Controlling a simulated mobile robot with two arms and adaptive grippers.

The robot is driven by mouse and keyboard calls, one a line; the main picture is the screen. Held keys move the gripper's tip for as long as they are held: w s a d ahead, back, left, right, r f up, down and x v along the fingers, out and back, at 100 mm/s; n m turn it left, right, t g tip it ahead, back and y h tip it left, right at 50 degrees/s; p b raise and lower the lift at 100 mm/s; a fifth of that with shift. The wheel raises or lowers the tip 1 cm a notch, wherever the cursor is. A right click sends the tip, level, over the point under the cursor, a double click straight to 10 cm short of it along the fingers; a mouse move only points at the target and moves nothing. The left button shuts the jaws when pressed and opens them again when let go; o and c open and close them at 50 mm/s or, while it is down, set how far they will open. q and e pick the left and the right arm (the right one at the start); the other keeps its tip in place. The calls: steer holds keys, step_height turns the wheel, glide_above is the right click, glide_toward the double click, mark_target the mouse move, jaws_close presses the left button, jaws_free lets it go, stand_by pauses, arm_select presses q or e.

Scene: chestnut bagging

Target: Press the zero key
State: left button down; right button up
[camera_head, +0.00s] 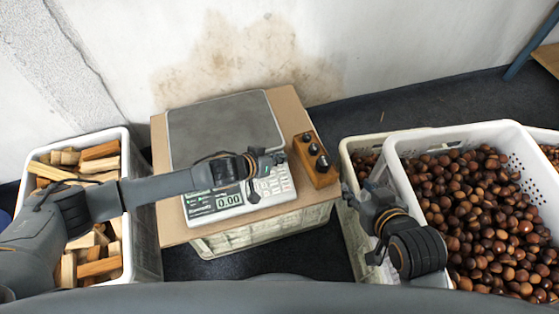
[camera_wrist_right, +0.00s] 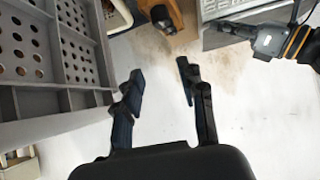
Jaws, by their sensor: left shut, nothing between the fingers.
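The weighing scale has a flat grey pan (camera_head: 225,125), a lit display (camera_head: 228,201) reading 0.00, and a white keypad (camera_head: 281,186) at its front right. The zero key cannot be made out, as my arm covers part of the keypad. My left gripper (camera_head: 279,157) is shut and empty over the keypad's back edge. I cannot tell whether it touches the scale. It also shows in the right wrist view (camera_wrist_right: 232,27). My right gripper (camera_wrist_right: 160,75) is open and empty. In the head view it is over the edge of the white crates on the right.
A wooden block with dark knobs (camera_head: 324,177) stands right of the scale on the board (camera_head: 163,225). A crate of wood pieces (camera_head: 144,235) is at left. A crate of chestnuts (camera_head: 399,180) is at right, with another crate (camera_head: 350,238) beside it. The wall is behind.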

arm_select(q)
steer(key=shift+s+r+p, duration=0.15)
steer(key=shift+r+p, duration=0.3)
steer(key=shift+s+d+r+p, duration=0.15)
steer(key=shift+s+r+p, duration=0.05)
steer(key=shift+r+p, duration=0.6)
arm_select(e)
steer(key=s+d+f+g, duration=0.1)
steer(key=s+f+g, duration=0.1)
steer(key=s, duration=0.3)
steer(key=s+d+f+g+h, duration=0.1)
steer(key=s+d+f+g, duration=0.1)
steer(key=s+g, duration=0.2)
steer(key=shift+s+d+f+h, duration=0.15)
steer(key=shift+s+d+h, duration=0.15)
steer(key=shift+s, duration=0.7)
arm_select(q)
steer(key=shift+f, duration=0.1)
